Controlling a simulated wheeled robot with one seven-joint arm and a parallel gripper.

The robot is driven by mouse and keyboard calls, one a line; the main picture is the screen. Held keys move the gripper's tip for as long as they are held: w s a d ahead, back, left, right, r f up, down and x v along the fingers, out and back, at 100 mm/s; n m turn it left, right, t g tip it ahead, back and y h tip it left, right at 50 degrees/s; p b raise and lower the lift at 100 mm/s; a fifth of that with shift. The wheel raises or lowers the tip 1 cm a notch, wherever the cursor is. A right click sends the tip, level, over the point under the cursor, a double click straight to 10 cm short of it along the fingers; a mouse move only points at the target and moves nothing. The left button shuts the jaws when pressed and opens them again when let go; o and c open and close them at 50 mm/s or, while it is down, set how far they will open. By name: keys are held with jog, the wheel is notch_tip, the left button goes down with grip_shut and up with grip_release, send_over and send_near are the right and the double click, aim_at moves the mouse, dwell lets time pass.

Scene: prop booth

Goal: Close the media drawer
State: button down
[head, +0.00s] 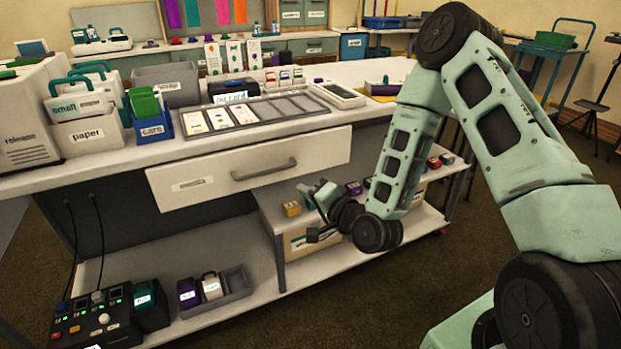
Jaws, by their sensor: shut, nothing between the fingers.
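The media drawer (220,182) is a wide, off-white drawer under the workbench top, with a grey bar handle (264,169) and a small label too blurred to read. Its front stands forward of the dark panel below the bench; no inside of the drawer shows, so I cannot tell how far out it is. My gripper (308,190) is shut and empty, low and to the right of the handle, apart from the drawer front. My wrist partly hides the fingers.
A lower shelf (235,310) carries a control box (100,320), a grey caddy and a crate with small blocks. Dark carpet is open in front.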

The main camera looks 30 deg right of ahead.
jog(key=s+d+m+t+h+b, duration=0.2)
jog(key=s+d+m+h, duration=0.15)
jog(key=d+m, duration=0.3)
jog(key=b, duration=0.4)
send_near(304, 159)
jog(key=shift+m+h, duration=0.25)
jog(key=shift+m, duration=0.1)
jog(key=w, duration=0.6)
jog(key=shift+w+a, duration=0.15)
jog(key=shift+w, duration=0.25)
jog(key=w, duration=0.4)
jog(key=shift+w+b, duration=0.15)
jog(key=shift+b, duration=0.15)
jog(key=shift+w+r, duration=0.2)
jog(key=shift+f, duration=0.1)
